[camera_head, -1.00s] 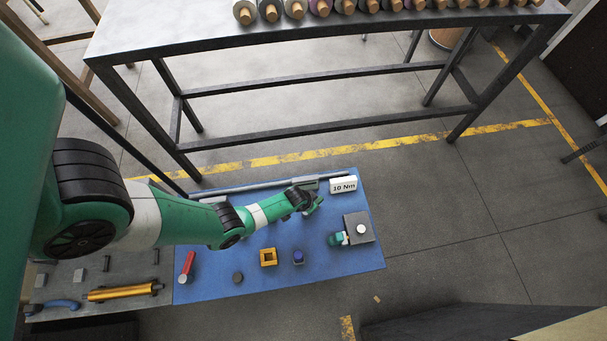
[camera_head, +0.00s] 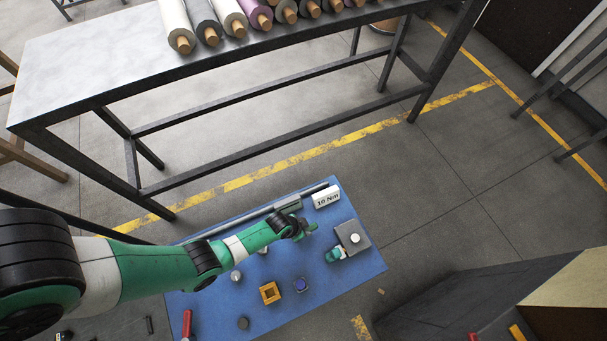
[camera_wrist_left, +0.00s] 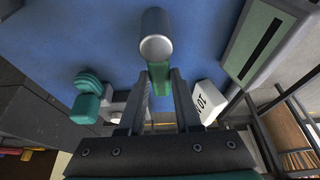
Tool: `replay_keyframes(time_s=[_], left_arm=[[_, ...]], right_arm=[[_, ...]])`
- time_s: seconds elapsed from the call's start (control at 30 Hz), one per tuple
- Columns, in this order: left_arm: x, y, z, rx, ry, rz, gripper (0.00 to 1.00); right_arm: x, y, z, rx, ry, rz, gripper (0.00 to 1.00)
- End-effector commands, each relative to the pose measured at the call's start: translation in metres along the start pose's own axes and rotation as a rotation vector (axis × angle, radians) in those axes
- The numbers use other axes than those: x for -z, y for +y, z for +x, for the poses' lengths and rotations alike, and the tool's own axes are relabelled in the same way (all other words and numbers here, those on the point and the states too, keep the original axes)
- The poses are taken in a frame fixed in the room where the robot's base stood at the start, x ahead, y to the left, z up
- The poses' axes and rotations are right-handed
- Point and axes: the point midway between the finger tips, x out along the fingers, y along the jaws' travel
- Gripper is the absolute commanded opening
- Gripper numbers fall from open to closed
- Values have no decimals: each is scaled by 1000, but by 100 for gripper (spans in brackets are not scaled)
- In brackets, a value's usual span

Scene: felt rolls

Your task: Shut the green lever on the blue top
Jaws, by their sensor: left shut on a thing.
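The green lever (camera_wrist_left: 160,82) shows in the left wrist view as a narrow green bar between the two dark fingers of my left gripper (camera_wrist_left: 160,76), which is shut on it. A grey cylinder with a bright round end (camera_wrist_left: 157,47) sits just beyond the fingertips, over the lever's far end. In the head view my left gripper (camera_head: 305,231) is low over the blue top (camera_head: 335,285), with a bit of green at its tips. My wrist hides most of the lever there, so its angle is hard to tell. My right gripper is out of view.
A white "10 Nm" box (camera_head: 326,197) and a long grey tool (camera_head: 285,205) lie behind my gripper. A grey block (camera_head: 346,232) with a teal part (camera_head: 336,254) is to its right.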

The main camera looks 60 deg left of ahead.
Motion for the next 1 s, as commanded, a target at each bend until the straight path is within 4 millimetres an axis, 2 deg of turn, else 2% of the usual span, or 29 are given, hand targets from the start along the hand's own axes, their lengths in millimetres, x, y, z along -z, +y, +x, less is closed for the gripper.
replay_keyframes(time_s=[0.3, 0.33, 0.47, 0.8, 0.87, 1.0], left_arm=[[-1, 0, 0, 0, -2, 2, 0], [-1, 0, 0, 0, -2, 2, 38], [-1, 0, 0, 0, -2, 1, 61], [0, 0, -3, 0, 0, 0, 62], [1, 0, -8, 0, 0, 0, 62], [2, 0, -34, 1, 1, -1, 62]], right_arm=[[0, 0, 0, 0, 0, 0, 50], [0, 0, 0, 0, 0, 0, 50], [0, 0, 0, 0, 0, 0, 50], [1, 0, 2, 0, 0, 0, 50], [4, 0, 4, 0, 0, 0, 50], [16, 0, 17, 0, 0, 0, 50]])
